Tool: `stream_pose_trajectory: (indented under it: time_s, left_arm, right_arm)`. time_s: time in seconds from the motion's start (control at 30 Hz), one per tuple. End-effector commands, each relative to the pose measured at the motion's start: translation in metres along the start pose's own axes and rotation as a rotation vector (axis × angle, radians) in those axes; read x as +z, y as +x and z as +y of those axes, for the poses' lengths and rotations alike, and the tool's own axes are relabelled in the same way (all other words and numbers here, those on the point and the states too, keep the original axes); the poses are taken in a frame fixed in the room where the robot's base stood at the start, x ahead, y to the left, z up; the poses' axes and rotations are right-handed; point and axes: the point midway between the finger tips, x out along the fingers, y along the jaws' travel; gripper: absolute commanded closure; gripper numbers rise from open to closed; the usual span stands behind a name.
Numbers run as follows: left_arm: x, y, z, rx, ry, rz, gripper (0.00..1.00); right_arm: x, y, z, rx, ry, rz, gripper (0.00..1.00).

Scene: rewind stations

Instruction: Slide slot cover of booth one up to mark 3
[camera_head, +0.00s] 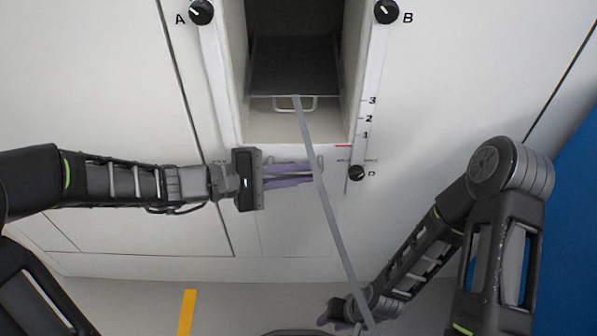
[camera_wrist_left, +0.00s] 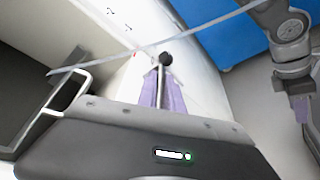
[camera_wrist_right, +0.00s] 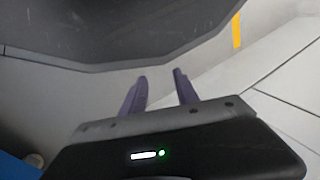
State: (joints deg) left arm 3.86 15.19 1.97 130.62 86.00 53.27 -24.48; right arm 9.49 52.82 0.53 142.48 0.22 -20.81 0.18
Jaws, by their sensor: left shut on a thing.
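The slot cover (camera_head: 280,220) is a pale panel below the open slot. A red line (camera_head: 343,146) at its upper right edge sits below mark 1 of the printed scale (camera_head: 368,118), with marks 2 and 3 above. My left gripper (camera_head: 290,174) is shut on a thin grey bar at the cover's upper part, which looks like its handle. The bar shows between the purple fingers in the left wrist view (camera_wrist_left: 160,88). My right gripper (camera_head: 334,316) is low, near the floor, apart from the cover. Its fingers stand apart and empty in the right wrist view (camera_wrist_right: 160,92).
A dark tray (camera_head: 295,68) with a metal handle (camera_head: 295,105) sits inside the slot. A grey strap (camera_head: 328,210) hangs from it, passing in front of the cover near my left fingertips.

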Motion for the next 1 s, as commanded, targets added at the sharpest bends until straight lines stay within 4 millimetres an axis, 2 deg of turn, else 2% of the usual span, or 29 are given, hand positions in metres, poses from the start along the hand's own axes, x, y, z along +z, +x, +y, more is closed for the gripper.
stream_pose_trajectory:
  time_s: [0.03, 0.2, 0.3, 0.4, 0.77, 0.8, 1.0]
  left_arm:
    - [0.009, -0.004, 0.016, 0.005, 0.007, -0.001, 1.0]
    - [0.034, -0.014, 0.057, 0.006, 0.011, -0.001, 1.0]
    - [0.048, -0.02, 0.078, 0.006, 0.011, -0.001, 1.0]
    - [0.056, -0.023, 0.091, 0.005, 0.009, -0.001, 1.0]
    - [0.058, -0.024, 0.094, 0.005, 0.006, -0.002, 1.0]
    - [0.058, -0.024, 0.094, 0.005, 0.006, -0.002, 0.88]
    - [0.058, -0.024, 0.093, 0.004, 0.005, -0.001, 0.71]
  right_arm:
    - [0.001, -0.011, -0.005, -0.002, -0.003, -0.004, 0.64]
    - [0.009, -0.037, -0.021, -0.011, -0.013, -0.022, 0.64]
    - [0.013, -0.05, -0.029, -0.016, -0.019, -0.032, 0.64]
    - [0.014, -0.058, -0.033, -0.018, -0.022, -0.037, 0.64]
    - [0.015, -0.057, -0.033, -0.018, -0.023, -0.039, 0.64]
    - [0.015, -0.057, -0.033, -0.018, -0.023, -0.038, 0.64]
    - [0.015, -0.057, -0.033, -0.018, -0.023, -0.038, 0.64]
